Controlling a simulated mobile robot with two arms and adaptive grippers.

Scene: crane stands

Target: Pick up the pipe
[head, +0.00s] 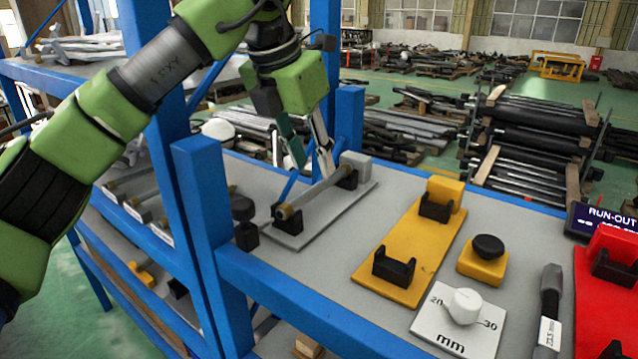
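The pipe (316,192) is a thin grey tube with a brassy near end. It rests across two black cradles on a grey stand (316,218), on the grey-topped blue bench. My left gripper (311,172) reaches down from above with its two fingers apart. Its fingertips are just above or beside the middle of the pipe; I cannot tell whether they touch it. My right gripper is out of view.
A yellow stand (415,250) with two empty black cradles is right of the grey stand. Further right are a yellow-based black button (484,260), a white mm dial (462,318), a dark-handled tool (549,310) and a red stand (600,308). A blue post (205,240) stands left.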

